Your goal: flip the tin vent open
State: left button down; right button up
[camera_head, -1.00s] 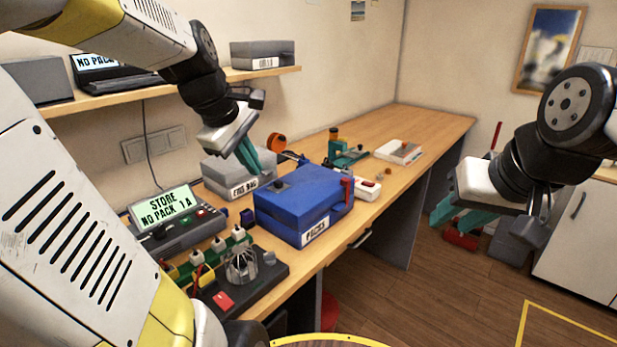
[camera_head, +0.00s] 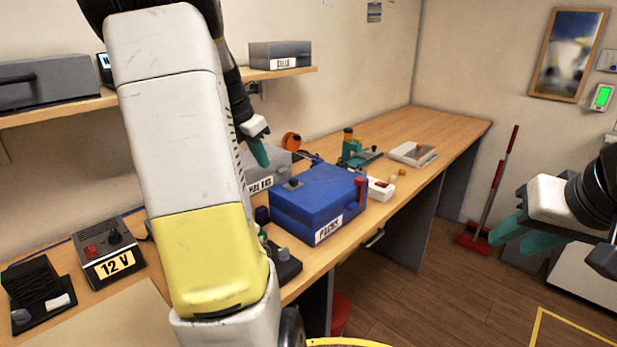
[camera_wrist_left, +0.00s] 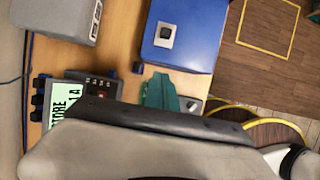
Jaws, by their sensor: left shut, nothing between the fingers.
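The blue tin (camera_head: 313,198), labelled PACKS, stands closed on the bench near its front edge. In the left wrist view the fingers (camera_wrist_left: 160,92) appear just below the tin's edge. My right gripper (camera_head: 523,236) is open and empty over the floor at right.
A grey labelled box (camera_head: 282,162) stands behind the blue tin. A 12 V unit (camera_head: 108,254) is at left. My left arm hides the middle-left bench. The far bench end is mostly clear.

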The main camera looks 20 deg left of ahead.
aim_at(279, 194)
pick_arm(q)
jog(key=x, duration=1)
jog(key=shift+f, duration=0.15)
jog(key=w, duration=0.1)
jog(key=w+d, duration=0.1)
jog(key=shift+w, duration=0.3)
jog(key=shift+w+d, duration=0.25)
jog(key=shift+w, duration=0.35)
jog(key=w, duration=0.1)
jog(key=w+d, duration=0.1)
jog(key=w, duration=0.1)
jog(key=w+d, duration=0.1)
jog(key=w, duration=0.1)
jog(key=shift+w+r, duration=0.2)
jog(key=shift+d, duration=0.1)
